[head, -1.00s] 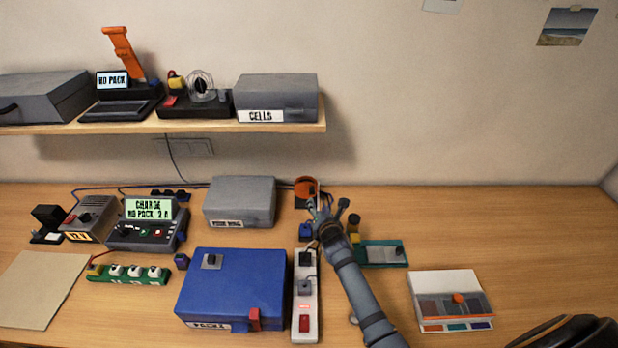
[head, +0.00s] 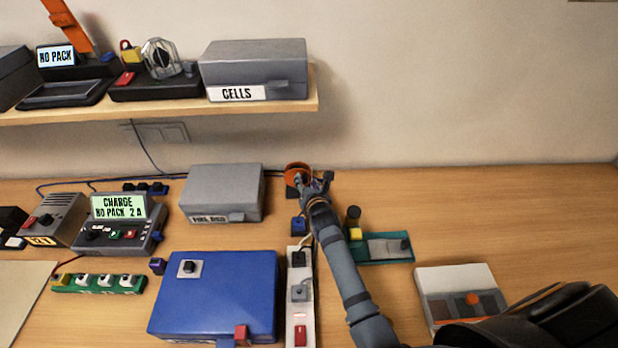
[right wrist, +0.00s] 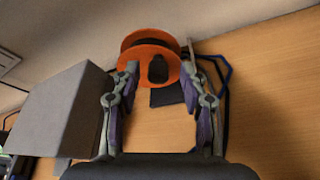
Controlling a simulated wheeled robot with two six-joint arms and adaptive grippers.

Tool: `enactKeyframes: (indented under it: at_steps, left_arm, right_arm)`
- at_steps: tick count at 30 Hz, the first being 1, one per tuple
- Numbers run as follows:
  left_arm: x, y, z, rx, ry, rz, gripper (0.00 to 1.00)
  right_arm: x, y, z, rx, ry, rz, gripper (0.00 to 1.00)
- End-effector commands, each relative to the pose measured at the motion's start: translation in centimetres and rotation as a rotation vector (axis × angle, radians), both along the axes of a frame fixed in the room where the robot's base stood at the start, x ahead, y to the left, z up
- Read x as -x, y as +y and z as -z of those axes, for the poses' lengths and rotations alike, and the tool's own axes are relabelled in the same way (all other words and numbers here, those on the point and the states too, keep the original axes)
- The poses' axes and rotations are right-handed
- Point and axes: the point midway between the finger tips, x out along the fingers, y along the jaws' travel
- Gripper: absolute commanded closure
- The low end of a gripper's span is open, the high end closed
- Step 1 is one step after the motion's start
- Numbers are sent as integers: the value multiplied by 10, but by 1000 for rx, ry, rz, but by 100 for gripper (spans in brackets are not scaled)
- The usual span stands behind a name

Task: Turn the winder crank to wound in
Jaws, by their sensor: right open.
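The winder is an orange spool (head: 297,168) on a dark base, standing at the back of the desk near the wall. In the right wrist view the orange spool (right wrist: 135,58) shows large, with a dark knob (right wrist: 158,69) in front of its face. This knob looks like the crank handle. My right gripper (right wrist: 160,78) is open, its fingers on either side of the knob, with no clear contact visible. In the head view the right gripper (head: 314,184) is just in front of the spool and hides part of it. My left gripper is not in view.
A grey box (head: 225,190) stands close to the left of the winder, also large in the right wrist view (right wrist: 62,108). A power strip (head: 300,318) and a blue case (head: 215,295) lie nearer. A green tray (head: 385,249) is to the right. The desk's back right is clear.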

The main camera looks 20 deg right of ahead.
Motion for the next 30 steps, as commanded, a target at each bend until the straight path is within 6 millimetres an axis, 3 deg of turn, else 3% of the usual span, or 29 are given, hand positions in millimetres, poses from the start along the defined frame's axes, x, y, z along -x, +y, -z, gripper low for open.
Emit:
enactKeyframes:
  at_steps: [3, 7, 10, 19, 25, 30]
  left_arm:
    - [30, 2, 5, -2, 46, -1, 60]
    - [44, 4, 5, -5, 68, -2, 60]
    - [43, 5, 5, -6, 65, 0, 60]
    - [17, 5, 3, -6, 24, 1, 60]
    - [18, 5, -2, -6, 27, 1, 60]
    - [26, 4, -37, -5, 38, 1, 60]
  right_arm:
    - [0, 2, 1, -1, 0, -1, 56]
    - [0, 2, 0, -1, 0, -1, 56]
    - [0, 2, 1, -1, 0, -1, 58]
    - [0, 2, 1, 0, 0, -1, 99]
    - [0, 1, -1, -13, -3, -3, 100]
    - [2, -4, -2, -181, -45, -4, 100]
